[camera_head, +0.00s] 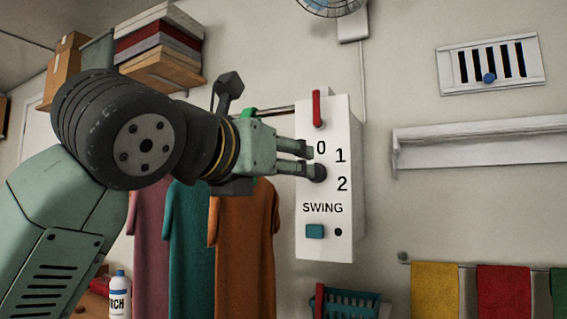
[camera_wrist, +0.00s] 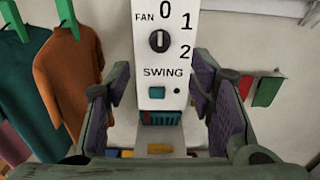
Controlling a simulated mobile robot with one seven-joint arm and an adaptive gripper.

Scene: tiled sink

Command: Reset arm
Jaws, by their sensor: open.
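My gripper (camera_head: 305,160) reaches from the left toward a white fan control box (camera_head: 327,235) on the wall. In the wrist view my gripper (camera_wrist: 160,85) is open, with a finger on each side and nothing between them. The box's dark round knob (camera_wrist: 159,41) is ahead of the fingers, beside the numbers 0, 1 and 2, its pale mark looking roughly upright. In the head view the fingertips overlap the knob, so I cannot tell whether they touch it. Below are the SWING label and a teal button (camera_head: 314,231).
Shirts (camera_head: 247,245) hang behind my arm. A shelf (camera_head: 480,145) and a vent (camera_head: 490,65) are on the right wall. Towels (camera_head: 435,290) and a teal basket (camera_head: 347,303) are below.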

